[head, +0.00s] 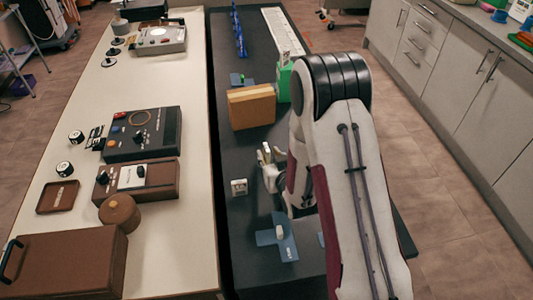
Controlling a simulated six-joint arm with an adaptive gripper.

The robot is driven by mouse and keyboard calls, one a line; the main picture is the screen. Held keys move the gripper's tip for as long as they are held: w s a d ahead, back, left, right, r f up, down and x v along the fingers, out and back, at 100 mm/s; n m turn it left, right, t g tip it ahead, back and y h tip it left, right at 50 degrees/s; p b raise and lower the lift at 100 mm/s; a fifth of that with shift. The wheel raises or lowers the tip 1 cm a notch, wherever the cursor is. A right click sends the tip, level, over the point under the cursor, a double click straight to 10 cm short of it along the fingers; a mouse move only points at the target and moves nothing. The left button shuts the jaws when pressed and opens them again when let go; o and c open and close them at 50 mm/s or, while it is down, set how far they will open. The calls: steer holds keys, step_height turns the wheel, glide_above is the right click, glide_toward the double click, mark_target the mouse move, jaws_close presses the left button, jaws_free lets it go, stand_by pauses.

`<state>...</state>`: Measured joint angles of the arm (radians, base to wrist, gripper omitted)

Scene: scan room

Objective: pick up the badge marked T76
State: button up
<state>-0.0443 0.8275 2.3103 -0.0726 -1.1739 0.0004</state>
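I cannot read the mark T76 anywhere in the head view, so I cannot tell which piece is the badge. A small pale piece with dark marks (239,187) lies on the dark bench, left of my gripper. Two small black round pieces with pale tops, one farther back (76,137) and one nearer (64,168), sit on the cream bench; their marks are too small to read. My gripper (268,156) is low over the dark bench, partly hidden by my arm. Its finger gap is unclear, and I see nothing certain in it.
A tan box (251,106) and a green block (284,82) stand behind my gripper. A blue cross-shaped piece (289,248) with a white object lies in front. Brown and black devices (144,133) fill the cream bench (185,225). The dark bench's near left is clear.

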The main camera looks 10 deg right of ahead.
mark_target(269, 154)
steer(key=shift+x, duration=1.75)
steer(key=shift+f, duration=0.15)
jaws_close()
